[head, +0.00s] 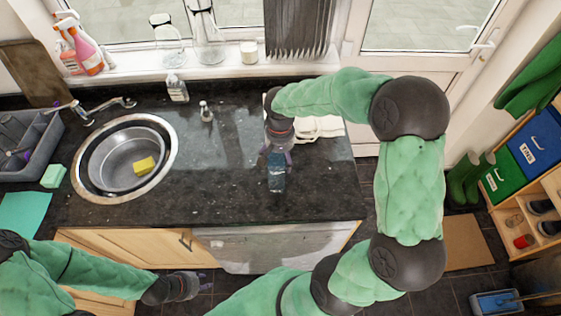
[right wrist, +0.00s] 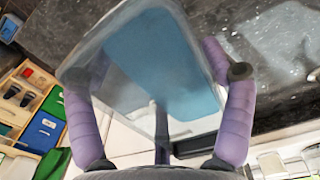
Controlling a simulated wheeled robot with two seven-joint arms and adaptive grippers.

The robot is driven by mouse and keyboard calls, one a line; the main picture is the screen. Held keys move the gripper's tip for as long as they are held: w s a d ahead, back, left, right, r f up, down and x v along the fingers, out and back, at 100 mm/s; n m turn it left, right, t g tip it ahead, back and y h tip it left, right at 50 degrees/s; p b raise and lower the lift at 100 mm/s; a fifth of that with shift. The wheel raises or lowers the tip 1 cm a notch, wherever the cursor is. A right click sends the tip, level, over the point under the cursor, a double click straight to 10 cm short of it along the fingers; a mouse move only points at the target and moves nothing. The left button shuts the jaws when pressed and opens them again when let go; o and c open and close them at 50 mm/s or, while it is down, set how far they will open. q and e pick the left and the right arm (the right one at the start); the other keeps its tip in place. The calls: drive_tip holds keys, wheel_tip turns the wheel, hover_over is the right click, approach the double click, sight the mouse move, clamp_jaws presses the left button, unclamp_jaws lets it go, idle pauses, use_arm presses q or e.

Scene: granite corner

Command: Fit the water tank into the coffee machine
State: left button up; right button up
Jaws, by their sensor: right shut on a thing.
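The water tank (head: 276,178) is a clear box with blue water in it. My right gripper (head: 275,158) is shut on it over the dark worktop, its fingers pointing toward the front edge. In the right wrist view the tank (right wrist: 150,60) fills the middle, between the two purple fingers. I cannot tell whether it touches the worktop. My left gripper (head: 194,285) is low in front of the cupboards, away from the tank, and is too small to read. I cannot make out a coffee machine in either view.
A sink (head: 125,160) with a yellow sponge (head: 144,166) is at the left of the worktop (head: 220,190). A soap bottle (head: 176,88) and a small dispenser (head: 205,111) stand behind. White cloth (head: 318,128) lies right of my right gripper. The front middle worktop is clear.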

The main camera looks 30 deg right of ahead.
drive_tip(key=shift+w+d+f, duration=0.15)
drive_tip(key=shift+w+f, duration=0.05)
drive_tip(key=shift+f, duration=0.8)
drive_tip(key=shift+w+d+f, duration=0.15)
drive_tip(key=shift+f, duration=0.9)
drive_tip(key=o, duration=1.6)
drive_tip(key=shift+s, duration=0.1)
